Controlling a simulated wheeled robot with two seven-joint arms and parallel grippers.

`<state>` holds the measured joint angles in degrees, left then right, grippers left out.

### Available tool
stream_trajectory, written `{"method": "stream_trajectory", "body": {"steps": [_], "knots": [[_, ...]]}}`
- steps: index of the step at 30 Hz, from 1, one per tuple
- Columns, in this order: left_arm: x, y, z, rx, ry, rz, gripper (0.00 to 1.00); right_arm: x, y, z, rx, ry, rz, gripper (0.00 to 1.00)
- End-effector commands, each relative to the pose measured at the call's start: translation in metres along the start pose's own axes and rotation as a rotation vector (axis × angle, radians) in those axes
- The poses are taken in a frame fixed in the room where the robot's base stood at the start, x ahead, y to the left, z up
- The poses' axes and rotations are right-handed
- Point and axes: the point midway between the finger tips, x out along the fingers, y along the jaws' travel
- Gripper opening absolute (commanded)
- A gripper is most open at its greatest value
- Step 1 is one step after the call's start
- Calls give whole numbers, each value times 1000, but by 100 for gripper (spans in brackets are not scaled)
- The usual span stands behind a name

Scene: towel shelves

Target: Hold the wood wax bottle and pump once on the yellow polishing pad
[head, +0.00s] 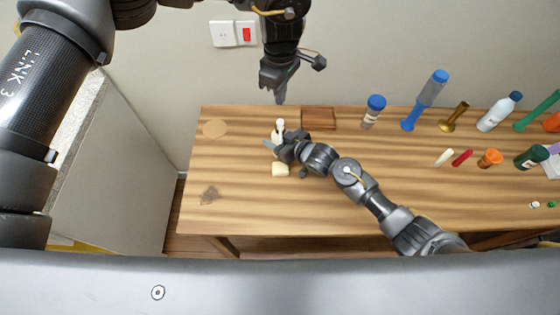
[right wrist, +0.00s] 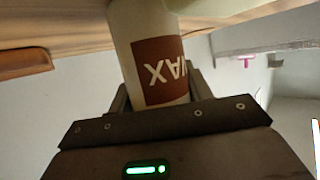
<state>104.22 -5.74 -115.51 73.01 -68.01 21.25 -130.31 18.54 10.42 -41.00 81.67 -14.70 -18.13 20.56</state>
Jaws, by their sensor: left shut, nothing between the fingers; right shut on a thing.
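The wood wax bottle (head: 279,127) is white with a pump top and stands near the left part of the table in the head view. My right gripper (head: 276,146) is shut on it. The right wrist view shows the bottle's body and brown WAX label (right wrist: 160,72) between the fingers. The pale yellow polishing pad (head: 280,169) lies on the table just in front of the bottle. My left gripper (head: 280,98) is shut and empty, pointing down behind the bottle and apart from it. The bottle's base is hidden by the right gripper.
A blue-capped jar (head: 374,111) and several bottles stand to the right. The table's front left is mostly clear.

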Motion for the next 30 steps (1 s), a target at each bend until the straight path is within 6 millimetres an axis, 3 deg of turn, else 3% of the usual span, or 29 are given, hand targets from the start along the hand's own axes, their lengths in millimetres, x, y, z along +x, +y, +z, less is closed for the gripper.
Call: {"method": "stream_trajectory", "body": {"steps": [8, 9, 15, 24, 30], "knots": [[0, 0, 0, 0, 0, 0, 0, 0, 0, 0, 0, -1, 0, 22], [0, 0, 0, 0, 0, 0, 0, 0, 0, 0, 0, -1, 0, 52], [0, 0, 0, 0, 0, 0, 0, 0, 0, 0, 0, -1, 0, 75], [0, 0, 0, 0, 0, 0, 0, -3, 0, 0, 0, 0, 0, 75], [0, 0, 0, 0, 0, 0, 0, -30, 0, 1, 0, 0, 1, 75]]}}
